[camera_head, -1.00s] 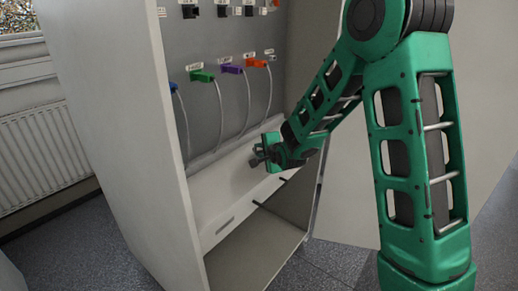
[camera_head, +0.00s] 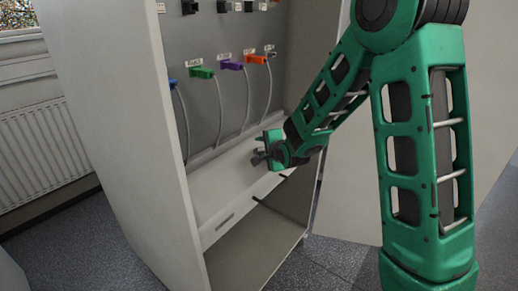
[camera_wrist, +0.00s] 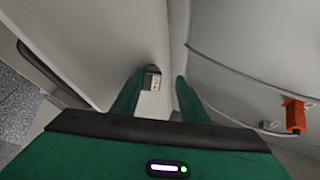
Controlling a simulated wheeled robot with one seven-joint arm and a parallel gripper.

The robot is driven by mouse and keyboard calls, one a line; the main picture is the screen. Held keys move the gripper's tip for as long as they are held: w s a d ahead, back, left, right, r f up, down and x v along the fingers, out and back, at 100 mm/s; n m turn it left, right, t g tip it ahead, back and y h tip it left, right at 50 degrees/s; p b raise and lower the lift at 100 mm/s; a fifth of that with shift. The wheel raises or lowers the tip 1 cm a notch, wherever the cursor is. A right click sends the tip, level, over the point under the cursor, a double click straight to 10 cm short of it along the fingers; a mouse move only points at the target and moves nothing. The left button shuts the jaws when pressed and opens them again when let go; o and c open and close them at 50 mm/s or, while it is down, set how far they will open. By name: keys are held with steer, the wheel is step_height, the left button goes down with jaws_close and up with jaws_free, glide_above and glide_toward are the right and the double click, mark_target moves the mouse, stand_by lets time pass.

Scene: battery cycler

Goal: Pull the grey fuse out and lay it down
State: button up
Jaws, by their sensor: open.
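My gripper (camera_head: 257,157) is open and empty inside the open cabinet, below the row of coloured plugs. Its two dark green fingers (camera_wrist: 158,98) stand apart in the wrist view. A small pale grey block with a dark edge (camera_wrist: 152,79) shows beyond and between the fingertips, closer to the left finger. It may be the grey fuse, but it is too small to be sure. Whether it touches the finger cannot be told. I cannot make out the fuse in the head view.
An orange plug (camera_wrist: 295,115) sits right of the fingers in the wrist view. Green (camera_head: 202,72), purple (camera_head: 232,65) and orange plugs hang grey cables above a white ledge (camera_head: 215,190). The cabinet's left wall (camera_head: 120,110) and open door (camera_head: 345,190) flank the gripper.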

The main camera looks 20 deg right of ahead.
steer(key=v, duration=0.9)
steer(key=shift+w+r, duration=0.15)
steer(key=s+d+f+n+g+h, duration=0.1)
steer(key=s+d+n+g+h, duration=0.4)
steer(key=s+d, duration=1.2)
steer(key=s+r+n+g+y, duration=0.1)
steer(key=s+n+g+y, duration=0.3)
steer(key=s, duration=1.8)
steer(key=n+g, duration=0.1)
steer(key=g, duration=0.2)
steer(key=shift+s+a+n+g, duration=0.3)
steer(key=shift+s+a+g, duration=0.1)
steer(key=shift+r, duration=0.15)
steer(key=shift+w+f, duration=0.25)
steer(key=shift+w, duration=0.4)
